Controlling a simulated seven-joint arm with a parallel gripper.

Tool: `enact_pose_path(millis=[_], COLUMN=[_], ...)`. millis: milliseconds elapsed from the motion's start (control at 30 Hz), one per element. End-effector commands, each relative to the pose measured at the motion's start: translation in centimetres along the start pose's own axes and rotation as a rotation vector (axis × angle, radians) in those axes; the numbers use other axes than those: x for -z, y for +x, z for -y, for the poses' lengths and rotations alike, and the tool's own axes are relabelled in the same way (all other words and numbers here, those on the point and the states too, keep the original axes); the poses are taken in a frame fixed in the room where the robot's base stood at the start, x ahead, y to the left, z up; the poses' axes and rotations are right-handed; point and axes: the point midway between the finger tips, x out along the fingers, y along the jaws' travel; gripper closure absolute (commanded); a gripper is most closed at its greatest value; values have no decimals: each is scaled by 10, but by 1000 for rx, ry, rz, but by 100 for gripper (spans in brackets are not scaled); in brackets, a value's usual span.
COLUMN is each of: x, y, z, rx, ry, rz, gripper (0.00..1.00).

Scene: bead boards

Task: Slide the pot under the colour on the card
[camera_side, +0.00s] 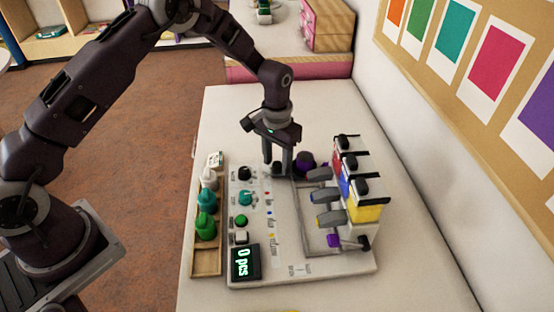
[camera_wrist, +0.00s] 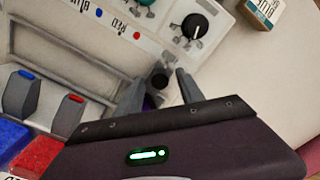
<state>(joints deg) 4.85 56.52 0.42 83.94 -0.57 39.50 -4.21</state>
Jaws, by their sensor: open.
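A dark purple pot (camera_side: 305,160) stands at the far end of the grey track on the white bead board (camera_side: 300,269). My gripper (camera_side: 278,166) is open and low over the board's far end. Its fingers (camera_wrist: 160,88) stand either side of a black knob (camera_wrist: 160,78); contact cannot be told. The small card (camera_side: 215,159) stands at the far left, and its wrist-view lettering appears to read BLUE (camera_wrist: 266,10). Red (camera_side: 338,161), blue (camera_side: 345,186) and yellow (camera_side: 367,211) hoppers line the right side.
Grey levers (camera_side: 327,195) project from the hoppers over the track. A black dial (camera_side: 245,173), teal knob (camera_side: 245,197), green button (camera_side: 242,220) and "0 pcs" display (camera_side: 245,262) line the left. A wooden tray (camera_side: 207,263) holds bottles. The table (camera_side: 420,270) is clear at near right.

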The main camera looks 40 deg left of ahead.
Motion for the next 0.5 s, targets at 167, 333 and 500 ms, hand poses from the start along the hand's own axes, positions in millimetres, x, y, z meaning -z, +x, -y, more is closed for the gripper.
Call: enact_pose_path(millis=[167, 333, 500], x=[0, 0, 0], y=[0, 0, 0], z=[0, 0, 0], rx=[0, 0, 0], ry=[0, 0, 0], rz=[0, 0, 0], gripper=[57, 90, 100])
